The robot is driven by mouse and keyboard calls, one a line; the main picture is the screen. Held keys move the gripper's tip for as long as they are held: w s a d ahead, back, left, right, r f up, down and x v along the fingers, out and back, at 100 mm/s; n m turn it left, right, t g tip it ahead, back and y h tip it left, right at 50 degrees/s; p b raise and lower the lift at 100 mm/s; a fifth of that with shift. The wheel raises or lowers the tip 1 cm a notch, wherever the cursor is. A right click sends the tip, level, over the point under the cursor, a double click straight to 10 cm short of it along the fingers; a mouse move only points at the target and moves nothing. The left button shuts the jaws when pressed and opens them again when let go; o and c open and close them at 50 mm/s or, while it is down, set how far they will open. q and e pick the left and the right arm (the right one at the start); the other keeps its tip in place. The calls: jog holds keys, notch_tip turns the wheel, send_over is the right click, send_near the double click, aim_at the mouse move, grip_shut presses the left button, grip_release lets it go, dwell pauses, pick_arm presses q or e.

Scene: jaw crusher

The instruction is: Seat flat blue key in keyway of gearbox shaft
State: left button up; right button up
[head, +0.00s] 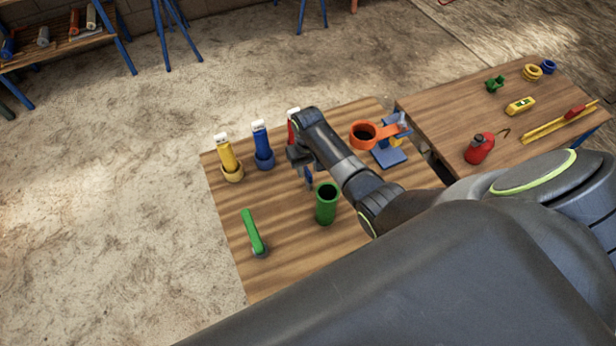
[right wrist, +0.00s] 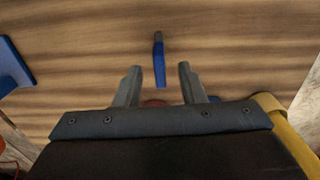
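My right gripper (head: 303,160) is over the wooden table, and its two fingers (right wrist: 159,72) stand apart in the right wrist view. A slim blue piece with a dark grey end (right wrist: 159,62) shows between and ahead of the fingertips, with a gap on each side. A small blue piece (head: 308,178) also shows just below the gripper in the head view; it may be the key. I cannot make out the gearbox shaft or its keyway. My left gripper is not in view.
The wooden table (head: 285,255) bears a green cylinder (head: 326,204), a green lever (head: 252,232), yellow (head: 227,155) and blue (head: 260,140) upright pieces, and an orange ring (head: 364,135). A second table (head: 450,105) with a red bottle (head: 480,148) adjoins at right. The front of the first table is clear.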

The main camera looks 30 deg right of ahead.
jog(key=shift+f, duration=1.1)
jog(key=shift+c, duration=0.5)
grip_shut()
